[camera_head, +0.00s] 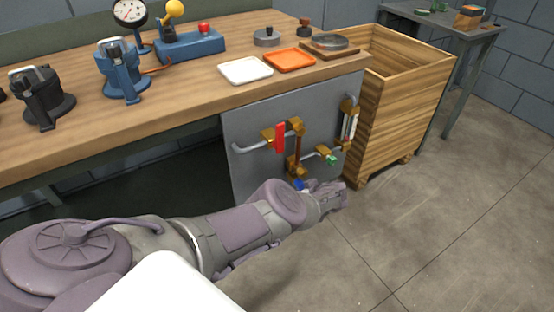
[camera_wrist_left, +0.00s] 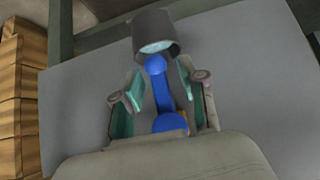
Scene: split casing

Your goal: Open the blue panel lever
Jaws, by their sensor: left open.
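The blue lever (camera_wrist_left: 160,80) is in the left wrist view, a blue arm running from a round blue hub to a rounded end. In the head view a small part of it (camera_head: 299,185) shows low on the grey panel (camera_head: 250,178), partly hidden by my left arm. My left gripper (camera_wrist_left: 158,92) is open, with its green-padded fingers on either side of the blue lever and gaps beside it. In the head view my left gripper (camera_head: 332,196) is in front of the panel's lower edge. My right gripper is not in view.
A red lever (camera_head: 280,137), a green lever (camera_head: 331,160) and brass pipework (camera_head: 296,144) stand out from the panel. A dark cylinder (camera_wrist_left: 154,34) is just beyond the blue lever. A wooden crate (camera_head: 405,112) stands right of the panel. The floor in front is clear.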

